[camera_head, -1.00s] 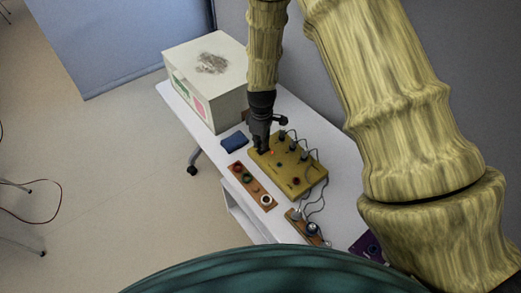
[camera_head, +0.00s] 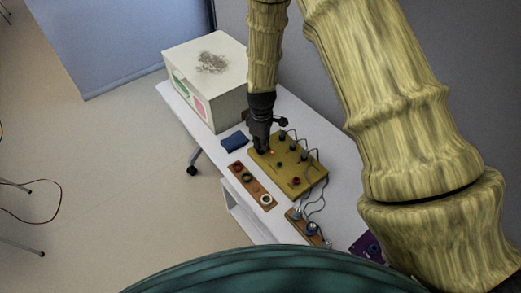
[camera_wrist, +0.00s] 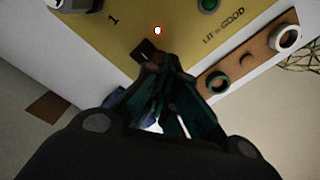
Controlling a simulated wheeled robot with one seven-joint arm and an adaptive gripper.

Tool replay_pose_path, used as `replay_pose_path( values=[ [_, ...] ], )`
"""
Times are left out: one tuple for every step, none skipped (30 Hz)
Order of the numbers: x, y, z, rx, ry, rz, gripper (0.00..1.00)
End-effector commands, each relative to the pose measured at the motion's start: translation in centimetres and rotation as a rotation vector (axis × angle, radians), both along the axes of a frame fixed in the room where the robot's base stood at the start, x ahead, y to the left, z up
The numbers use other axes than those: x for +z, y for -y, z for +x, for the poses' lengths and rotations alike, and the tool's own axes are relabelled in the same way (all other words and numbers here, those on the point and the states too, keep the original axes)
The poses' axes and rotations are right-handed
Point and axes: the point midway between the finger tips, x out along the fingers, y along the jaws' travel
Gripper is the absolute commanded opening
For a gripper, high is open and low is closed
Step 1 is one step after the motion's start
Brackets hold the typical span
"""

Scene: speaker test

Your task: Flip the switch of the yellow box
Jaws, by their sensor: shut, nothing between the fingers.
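My gripper (camera_head: 262,149) is over the box's left end. In the wrist view my gripper (camera_wrist: 165,75) is shut and empty, its fingertips at the switch and partly hiding it. Whether they touch it, I cannot tell.
A brown strip with round rings (camera_head: 252,186) lies in front of the box. A blue block (camera_head: 235,142) lies to its left, and a large white box (camera_head: 212,80) stands behind that. Another brown board (camera_head: 305,228) and a purple board (camera_head: 367,246) lie toward the right.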

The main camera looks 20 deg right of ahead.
Motion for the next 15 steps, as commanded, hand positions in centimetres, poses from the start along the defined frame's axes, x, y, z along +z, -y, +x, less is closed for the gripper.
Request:
replay_pose_path(
  values=[
    [-0.1, 0.0, 0.0, 0.0, 0.0, 0.0, 0.0],
    [-0.13, 0.0, 0.0, 0.0, 0.0, 0.0, 0.0],
    [-0.17, 0.0, 0.0, 0.0, 0.0, 0.0, 0.0],
    [-0.2, 0.0, 0.0, 0.0, 0.0, 0.0, 0.0],
    [-0.24, 0.0, 0.0, 0.0, 0.0, 0.0, 0.0],
    [-0.28, 0.0, 0.0, 0.0, 0.0, 0.0, 0.0],
    [-0.32, 0.0, 0.0, 0.0, 0.0, 0.0, 0.0],
    [-0.35, 0.0, 0.0, 0.0, 0.0, 0.0, 0.0],
    [-0.39, 0.0, 0.0, 0.0, 0.0, 0.0, 0.0],
    [-0.43, 0.0, 0.0, 0.0, 0.0, 0.0, 0.0],
    [-0.46, -0.01, 0.01, 0.0, 0.0, 0.0, 0.0],
    [-0.51, -0.01, 0.01, 0.0, 0.0, 0.0, 0.0],
    [-0.54, 0.0, 0.01, 0.0, 0.0, 0.0, 0.0],
    [-0.57, 0.0, 0.01, 0.0, 0.0, 0.0, 0.0],
    [-0.61, 0.0, 0.01, 0.0, 0.0, 0.0, 0.0]
  ],
)
